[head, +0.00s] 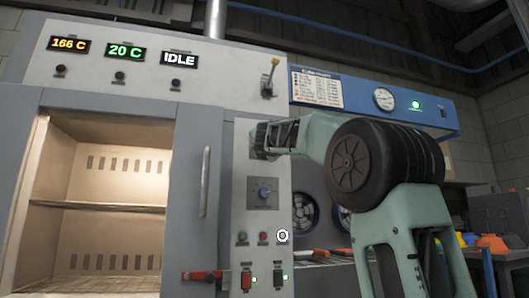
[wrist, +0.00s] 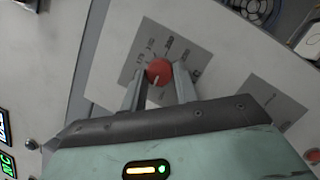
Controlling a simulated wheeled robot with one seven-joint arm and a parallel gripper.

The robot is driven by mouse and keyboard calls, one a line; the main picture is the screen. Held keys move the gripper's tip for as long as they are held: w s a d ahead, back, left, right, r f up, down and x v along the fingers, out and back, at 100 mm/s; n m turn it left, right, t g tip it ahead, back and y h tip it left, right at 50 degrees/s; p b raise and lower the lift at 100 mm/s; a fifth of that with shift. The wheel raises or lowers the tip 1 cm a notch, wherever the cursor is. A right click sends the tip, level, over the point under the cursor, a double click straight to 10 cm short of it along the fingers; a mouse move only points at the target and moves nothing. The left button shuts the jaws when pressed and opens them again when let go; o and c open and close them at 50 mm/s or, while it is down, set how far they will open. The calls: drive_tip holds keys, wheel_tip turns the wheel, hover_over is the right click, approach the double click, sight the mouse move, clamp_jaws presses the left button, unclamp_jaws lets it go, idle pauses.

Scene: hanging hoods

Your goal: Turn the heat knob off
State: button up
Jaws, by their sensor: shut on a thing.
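A red knob (wrist: 158,71) with a white pointer line sits on a grey dial plate (wrist: 176,45) with printed marks in the wrist view. The pointer line points toward the bottom of that picture, toward my gripper. My gripper (wrist: 161,84) is shut on the red knob, one finger on each side. In the head view my gripper (head: 262,140) is at the upper part of the control panel (head: 243,170), and it hides the red knob there. The dial plate's lettering is too small to read.
A blue knob (head: 264,191) sits lower on the panel, above small buttons and a red switch (head: 247,279). A lever (head: 270,76) is above my gripper. The open oven chamber (head: 110,205) and a door handle (head: 205,182) are left. Displays read 166 C, 20 C and IDLE.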

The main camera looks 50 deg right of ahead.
drive_tip(key=n+t+b, duration=0.1)
drive_tip(key=n, duration=0.2)
drive_tip(key=n+t+y+b, duration=0.1)
drive_tip(key=n, duration=0.2)
drive_tip(key=shift+d+f, duration=0.1)
drive_tip(key=shift+d, duration=0.05)
drive_tip(key=shift+n+t+y, duration=0.3)
drive_tip(key=o, duration=1)
drive_tip(key=shift+c, duration=0.2)
drive_tip(key=b+v, duration=0.9)
drive_tip(key=v, duration=0.8)
drive_tip(key=shift+s+b, duration=0.15)
drive_tip(key=shift+b, duration=0.15)
